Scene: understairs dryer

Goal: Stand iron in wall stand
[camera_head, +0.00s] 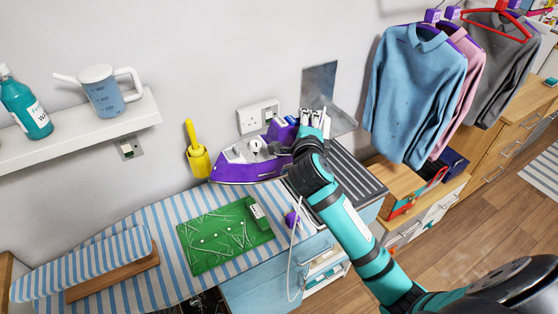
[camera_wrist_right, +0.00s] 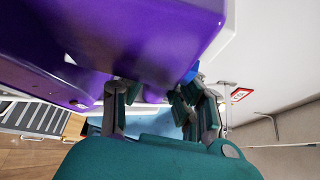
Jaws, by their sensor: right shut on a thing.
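The purple and white iron (camera_head: 247,171) is held up near the wall, its pointed end to the left and its heel to the right. My right gripper (camera_head: 311,121) is shut on it at the heel end. In the right wrist view the iron's purple body (camera_wrist_right: 140,35) fills the upper left, with the fingers (camera_wrist_right: 155,97) against its lower side. A grey metal wall stand (camera_head: 319,82), with an upright plate and a lower ledge, is just right of and behind the gripper. The arm hides part of the ledge. My left gripper is out of view.
A wall socket (camera_head: 258,115) is behind the iron. Below are a striped ironing board (camera_head: 150,265) with a green mat (camera_head: 215,245), and a ribbed dark rack (camera_head: 355,178). A white cord (camera_head: 292,255) hangs down. Shirts (camera_head: 415,90) hang close to the right.

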